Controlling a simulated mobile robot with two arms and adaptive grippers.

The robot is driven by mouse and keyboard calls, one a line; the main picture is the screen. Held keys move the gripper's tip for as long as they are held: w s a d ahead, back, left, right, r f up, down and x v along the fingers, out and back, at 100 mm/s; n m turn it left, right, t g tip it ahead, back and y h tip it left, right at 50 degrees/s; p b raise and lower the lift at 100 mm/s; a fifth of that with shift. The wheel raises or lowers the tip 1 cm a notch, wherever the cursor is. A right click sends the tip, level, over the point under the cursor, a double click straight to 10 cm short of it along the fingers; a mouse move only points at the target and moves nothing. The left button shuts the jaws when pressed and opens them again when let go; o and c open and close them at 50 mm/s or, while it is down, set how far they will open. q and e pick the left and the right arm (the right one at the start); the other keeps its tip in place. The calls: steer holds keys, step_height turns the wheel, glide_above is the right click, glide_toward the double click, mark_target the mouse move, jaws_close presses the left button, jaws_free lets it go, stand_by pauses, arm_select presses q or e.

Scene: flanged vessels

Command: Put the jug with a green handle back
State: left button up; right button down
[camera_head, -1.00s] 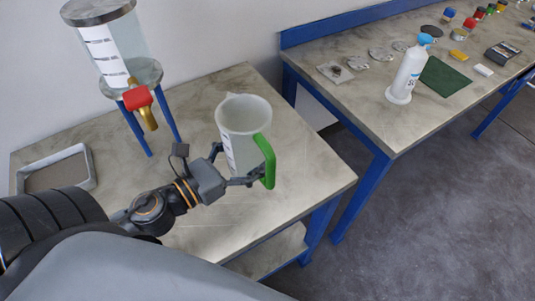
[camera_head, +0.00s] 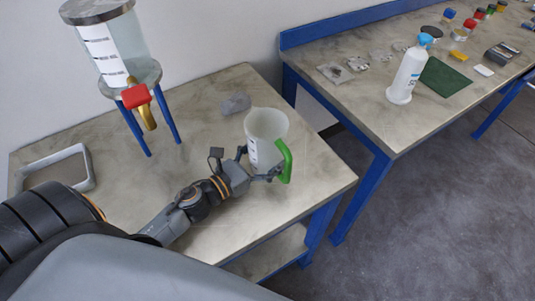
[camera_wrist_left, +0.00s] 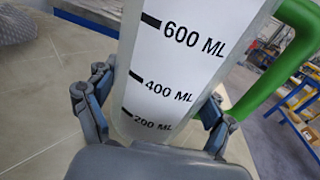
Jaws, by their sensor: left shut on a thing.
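The jug (camera_head: 264,127) is a translucent beaker with a white graduated label and a green handle (camera_head: 284,162). It is upright over the right part of the near table; I cannot tell whether its base touches the top. My left gripper (camera_head: 262,173) is shut around its lower body, with the handle to the right. In the left wrist view the jug's label (camera_wrist_left: 180,70) reads 200 to 600 ML, and the fingers of the left gripper (camera_wrist_left: 155,112) lie on both sides of the jug. The jug's base is hidden. My right gripper is not in view.
A tank (camera_head: 118,50) with a red-handled tap (camera_head: 136,97) stands on blue legs at the table's back left. A grey frame tray (camera_head: 84,170) lies at the left. A grey crumpled item (camera_head: 236,103) lies behind the jug. A second bench holds a spray bottle (camera_head: 408,72).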

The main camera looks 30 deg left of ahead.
arm_select(q)
steer(key=shift+f, duration=0.1)
steer(key=o, duration=1.7)
steer(key=shift+c, duration=0.2)
steer(key=b+v, duration=0.4)
steer(key=v, duration=0.7)
steer(key=shift+s, duration=0.1)
steer(key=shift+s+a, duration=0.2)
steer(key=shift+s, duration=0.2)
steer(key=shift+r, duration=0.2)
